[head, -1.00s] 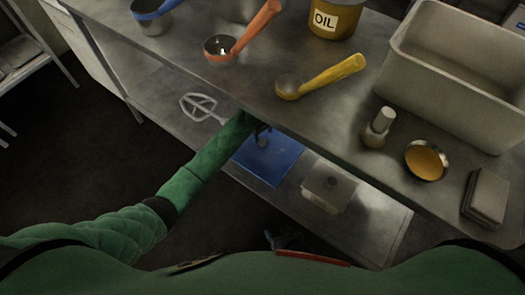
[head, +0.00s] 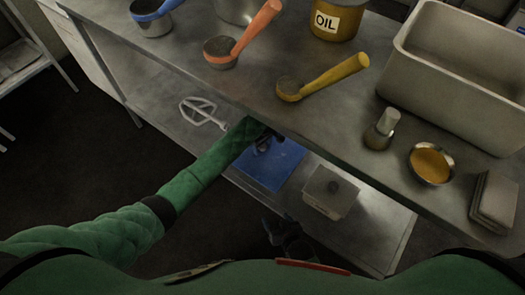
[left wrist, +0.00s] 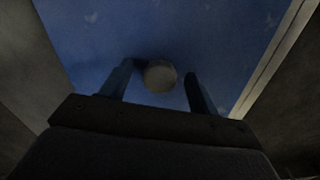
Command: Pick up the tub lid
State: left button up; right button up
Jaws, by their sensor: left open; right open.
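The blue, flat, square lid (head: 278,170), which I take for the tub lid, is on the lower shelf under the counter. In the left wrist view the blue lid (left wrist: 150,30) fills the middle, with a round pale knob (left wrist: 160,76) on it. My left gripper (head: 265,138) reaches under the counter edge over the lid's far part. In the left wrist view my left gripper (left wrist: 158,88) is open, its fingers on either side of the knob, with gaps visible. My right gripper (head: 290,238) is open and empty, low in front of the shelf.
A whisk-like beater (head: 203,112) lies on the shelf to the left. The counter (head: 240,90) overhangs the left gripper and carries ladles, an oil jar (head: 337,20), a brush (head: 382,130) and a large bin (head: 450,85).

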pick_arm(q)
jog(key=shift+f, duration=0.15)
jog(key=c, duration=1)
jog(key=shift+c, duration=1.3)
jog(key=shift+r, duration=0.2)
